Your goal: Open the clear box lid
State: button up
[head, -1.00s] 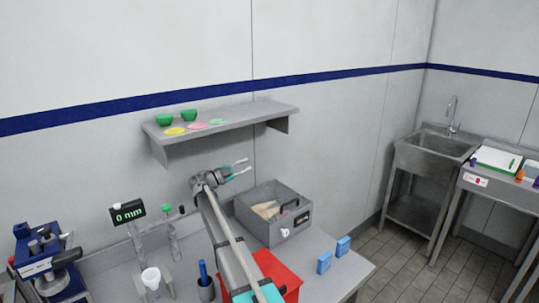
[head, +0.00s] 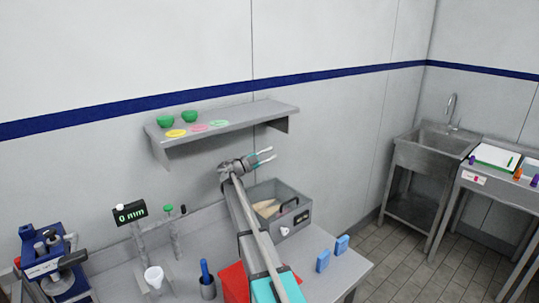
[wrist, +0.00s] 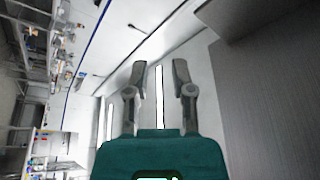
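The box is not recognisable in the wrist view.
A wall shelf (head: 245,116) with green bowls and coloured discs is close to my gripper. A red container (head: 235,281) lies under my arm. A 0 mm display (head: 130,212) and a blue device (head: 48,262) stand left.

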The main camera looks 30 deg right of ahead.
grip_shut()
jog(key=shift+c, duration=2.1)
grip_release()
jog(key=o, duration=0.4)
jog(key=shift+a, duration=0.15)
